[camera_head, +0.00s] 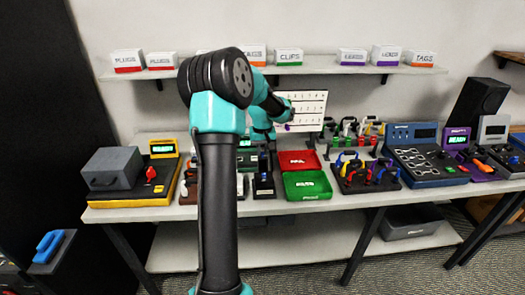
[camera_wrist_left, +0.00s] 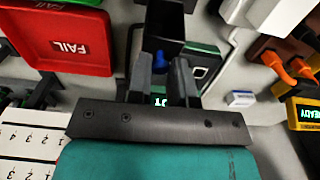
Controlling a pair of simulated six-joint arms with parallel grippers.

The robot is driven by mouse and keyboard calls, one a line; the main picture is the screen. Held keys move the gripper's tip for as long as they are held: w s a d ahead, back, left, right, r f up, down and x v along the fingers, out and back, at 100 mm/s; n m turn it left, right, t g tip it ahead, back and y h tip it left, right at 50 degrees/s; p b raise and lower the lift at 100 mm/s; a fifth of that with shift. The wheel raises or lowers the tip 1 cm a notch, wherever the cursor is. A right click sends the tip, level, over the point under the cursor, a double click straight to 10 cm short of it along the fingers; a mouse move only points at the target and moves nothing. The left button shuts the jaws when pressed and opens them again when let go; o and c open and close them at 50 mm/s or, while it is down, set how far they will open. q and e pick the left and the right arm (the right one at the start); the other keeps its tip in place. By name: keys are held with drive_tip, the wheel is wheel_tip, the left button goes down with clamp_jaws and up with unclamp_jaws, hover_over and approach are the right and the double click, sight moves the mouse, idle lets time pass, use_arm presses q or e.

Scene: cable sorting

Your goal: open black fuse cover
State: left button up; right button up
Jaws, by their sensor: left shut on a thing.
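The black fuse cover (camera_wrist_left: 165,18) shows in the left wrist view at the top middle, standing up beside a blue part. My left gripper (camera_wrist_left: 161,68) is shut on it, its two dark fingers on either side of the black piece. The exact contact is partly hidden by the fingers. In the head view a narrow black fuse box (camera_head: 263,184) stands on the table between the green-screen device and the red and green trays, just below my left gripper. My right gripper is in neither view.
The red FAIL tray (camera_head: 298,160) and green tray (camera_head: 306,185) lie just right of the fuse box. A grey box (camera_head: 112,168) and yellow device (camera_head: 160,185) stand left. Connector stands (camera_head: 365,174) and a blue panel (camera_head: 428,165) crowd the right. A shelf (camera_head: 310,69) runs above.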

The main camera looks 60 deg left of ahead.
sight(263, 159)
use_arm(q)
clamp_jaws()
drive_tip(key=shift+s+d+r, duration=0.15)
drive_tip(key=shift+s+d, duration=0.05)
drive_tip(key=shift+d, duration=0.25)
drive_tip(key=shift+s+d+r, duration=0.1)
drive_tip(key=shift+s+d, duration=0.1)
drive_tip(key=shift+d, duration=0.2)
drive_tip(key=o, duration=0.6)
unclamp_jaws()
drive_tip(key=shift+r, duration=0.15)
wheel_tip(263, 159, up, 17)
drive_tip(key=shift+r, duration=0.1)
